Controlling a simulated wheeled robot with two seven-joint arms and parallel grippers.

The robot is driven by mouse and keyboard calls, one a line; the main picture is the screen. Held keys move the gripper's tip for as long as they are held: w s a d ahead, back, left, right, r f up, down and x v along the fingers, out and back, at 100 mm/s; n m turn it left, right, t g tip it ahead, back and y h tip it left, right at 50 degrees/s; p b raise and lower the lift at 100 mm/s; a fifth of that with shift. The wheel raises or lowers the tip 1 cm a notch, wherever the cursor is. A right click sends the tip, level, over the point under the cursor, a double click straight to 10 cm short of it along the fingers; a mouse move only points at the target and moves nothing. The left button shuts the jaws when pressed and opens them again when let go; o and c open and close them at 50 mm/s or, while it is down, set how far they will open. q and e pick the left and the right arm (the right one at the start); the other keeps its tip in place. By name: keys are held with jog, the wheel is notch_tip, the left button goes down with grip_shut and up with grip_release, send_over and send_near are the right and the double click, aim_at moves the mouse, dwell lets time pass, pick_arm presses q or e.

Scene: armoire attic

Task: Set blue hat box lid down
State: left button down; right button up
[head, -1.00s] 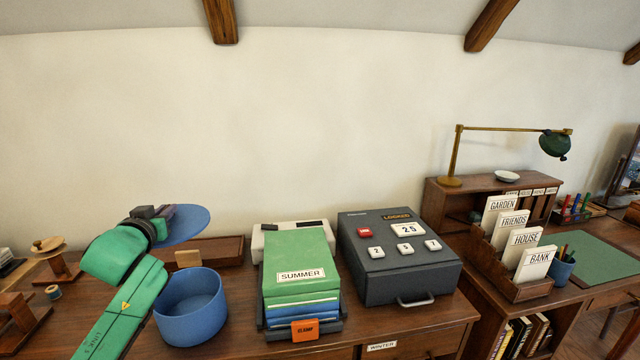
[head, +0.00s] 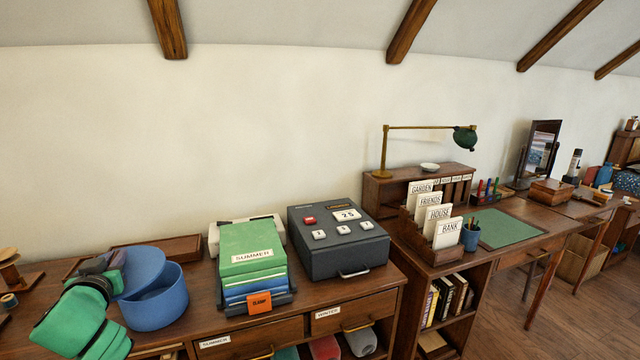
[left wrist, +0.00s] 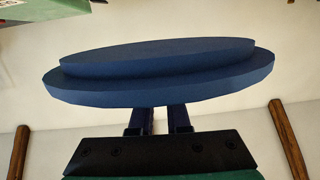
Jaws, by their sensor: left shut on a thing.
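The blue hat box lid (head: 143,266) is a round flat disc, held tilted in my left gripper (head: 118,262). In the head view it overlaps the left part of the hat box's opening; whether it touches the rim I cannot tell. The blue hat box (head: 160,308) stands open on the wooden dresser. In the left wrist view the lid (left wrist: 160,78) fills the middle, and the fingers (left wrist: 160,118) are shut at its near edge. My right gripper is not in view.
A green and blue SUMMER stack (head: 252,262) with an orange clamp stands right of the hat box. Beyond it is a dark lockbox (head: 340,262). A wooden tray (head: 185,247) lies behind the box. A spool stand (head: 12,275) is at far left.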

pick_arm(q)
jog(key=f, duration=0.1)
jog(key=s+d+f, duration=0.1)
jog(key=f, duration=0.1)
jog(key=d+f, duration=0.1)
jog(key=shift+s+d+f, duration=0.1)
jog(key=shift+s+f, duration=0.05)
jog(key=shift+s, duration=0.15)
jog(key=s+d+f+m+h, duration=0.2)
jog(key=s+d+f, duration=0.6)
jog(key=d, duration=0.4)
jog(key=s+d+f+m+t+h, duration=0.1)
jog(key=s+d+f+h, duration=0.3)
jog(key=s+d+f, duration=0.5)
jog(key=s+d+m+p, duration=0.1)
jog(key=s+d, duration=0.1)
jog(key=d, duration=0.1)
jog(key=shift+f+m, duration=0.15)
jog(key=shift+m, duration=0.15)
